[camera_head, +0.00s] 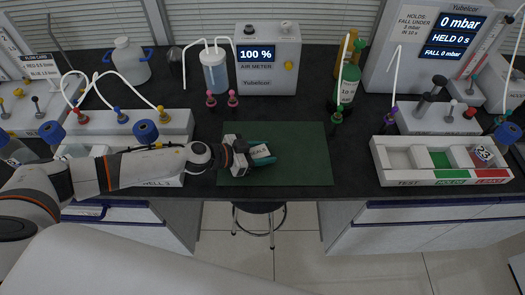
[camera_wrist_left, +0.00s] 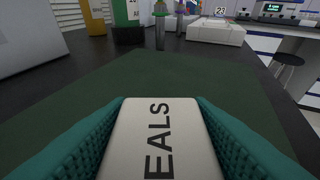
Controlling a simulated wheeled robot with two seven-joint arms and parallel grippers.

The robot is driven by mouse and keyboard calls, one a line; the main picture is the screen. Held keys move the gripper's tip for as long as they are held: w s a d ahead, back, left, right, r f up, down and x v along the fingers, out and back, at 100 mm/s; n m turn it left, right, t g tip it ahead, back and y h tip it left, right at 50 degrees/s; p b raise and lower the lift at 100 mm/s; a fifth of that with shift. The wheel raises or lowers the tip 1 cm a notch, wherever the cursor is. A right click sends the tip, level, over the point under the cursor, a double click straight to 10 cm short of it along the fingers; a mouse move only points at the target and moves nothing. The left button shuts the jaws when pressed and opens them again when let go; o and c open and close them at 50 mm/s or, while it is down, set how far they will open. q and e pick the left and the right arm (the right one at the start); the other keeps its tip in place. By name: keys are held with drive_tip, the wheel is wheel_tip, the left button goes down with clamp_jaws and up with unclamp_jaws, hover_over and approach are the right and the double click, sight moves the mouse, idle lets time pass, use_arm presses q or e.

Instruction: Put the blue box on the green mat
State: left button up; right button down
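The green mat (camera_head: 305,155) lies flat on the dark bench in the middle of the head view, with its right part bare. It also fills much of the left wrist view (camera_wrist_left: 160,73). My left gripper (camera_head: 262,154) is over the left part of the mat, with its teal finger pads on both sides of a box (camera_head: 261,150). The left wrist view shows the box's white top (camera_wrist_left: 160,140) with the letters "EALS" between the pads. No blue side of it shows. I cannot tell whether the box touches the mat. My right gripper is not in view.
A white sorting tray (camera_head: 403,180) stands to the right of the mat. Behind the mat are an air meter (camera_head: 268,75), a clear bottle (camera_head: 215,75) and a green cylinder (camera_head: 348,85). The bench's front edge is just before the mat, with a stool (camera_head: 258,208) below.

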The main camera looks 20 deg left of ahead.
use_arm(q)
drive_tip(key=shift+o, duration=1.3)
drive_tip(key=shift+r, duration=0.2)
drive_tip(key=b+v, duration=0.2)
drive_tip(key=v, duration=0.9)
drive_tip(key=shift+s+a, duration=0.1)
drive_tip(key=shift+a, duration=0.1)
drive_tip(key=shift+s+a+r, duration=0.15)
drive_tip(key=shift+a+r, duration=0.05)
drive_tip(key=shift+r, duration=0.1)
drive_tip(key=shift+f, duration=0.1)
